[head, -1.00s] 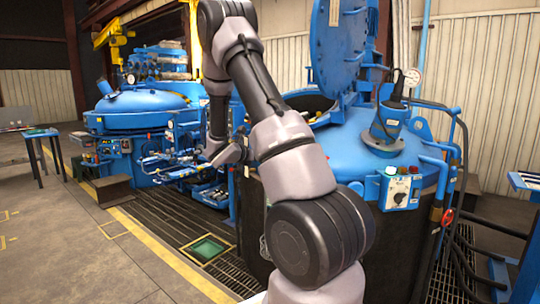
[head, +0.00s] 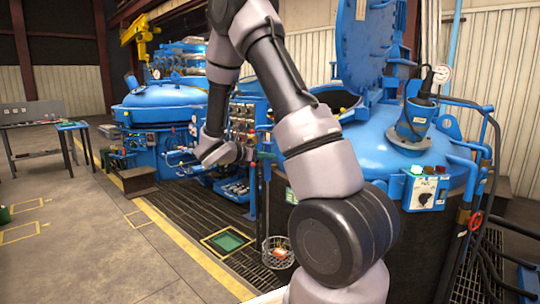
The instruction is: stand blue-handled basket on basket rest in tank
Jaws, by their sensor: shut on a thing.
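A round wire basket (head: 278,252) hangs low, left of my arm's lower joint, with a small red and pale load inside. A thin upright rod (head: 266,195) rises above it toward my gripper (head: 254,152). My gripper is small in view and shut on the basket's handle; the fingertips and the handle's colour are hard to make out.
A second blue vessel (head: 160,108) and a control panel (head: 243,118) stand behind my gripper. A control box (head: 426,192) and a blue motor unit (head: 413,122) are on the right tank. A green floor hatch (head: 228,240) lies in the grating. Open floor is at left.

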